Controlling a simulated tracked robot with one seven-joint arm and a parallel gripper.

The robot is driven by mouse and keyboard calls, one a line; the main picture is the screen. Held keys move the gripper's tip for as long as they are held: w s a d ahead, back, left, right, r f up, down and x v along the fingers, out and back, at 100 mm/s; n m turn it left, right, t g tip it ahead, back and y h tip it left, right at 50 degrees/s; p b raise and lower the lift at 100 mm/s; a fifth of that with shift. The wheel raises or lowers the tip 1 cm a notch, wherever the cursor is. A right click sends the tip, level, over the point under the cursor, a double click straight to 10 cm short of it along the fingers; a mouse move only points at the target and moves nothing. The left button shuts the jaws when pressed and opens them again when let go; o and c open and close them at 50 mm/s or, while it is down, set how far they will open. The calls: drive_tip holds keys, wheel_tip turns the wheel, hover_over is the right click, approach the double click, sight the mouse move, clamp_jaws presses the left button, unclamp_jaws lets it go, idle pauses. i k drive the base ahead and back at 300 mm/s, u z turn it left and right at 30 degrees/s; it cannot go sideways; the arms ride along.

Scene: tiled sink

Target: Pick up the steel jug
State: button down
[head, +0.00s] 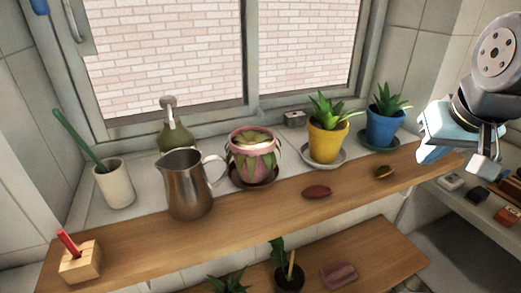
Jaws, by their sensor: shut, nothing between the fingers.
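The steel jug (187,186) stands upright on the wooden shelf, left of the middle in the head view. It has a dull metal body, and its handle (215,169) curves out on the right side. My gripper (484,168) is at the right edge of the view, beyond the right end of the plants and far from the jug. It is shut with nothing in it. Its fingers are small and partly hidden in this view.
Near the jug stand a green bottle (175,136), a white cup with a green brush (114,186) and a pink pot (251,150). Yellow (327,143) and blue (384,127) pots stand farther right. A wooden block (80,264) sits front left. Bare shelf lies right of the jug's front.

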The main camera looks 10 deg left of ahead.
sight(189, 196)
drive_tip(key=z, duration=2.4)
drive_tip(key=i, duration=0.1)
drive_tip(key=u, duration=4.05)
drive_tip(key=k, duration=0.9)
drive_tip(key=u, duration=0.15)
drive_tip(key=i, duration=0.9)
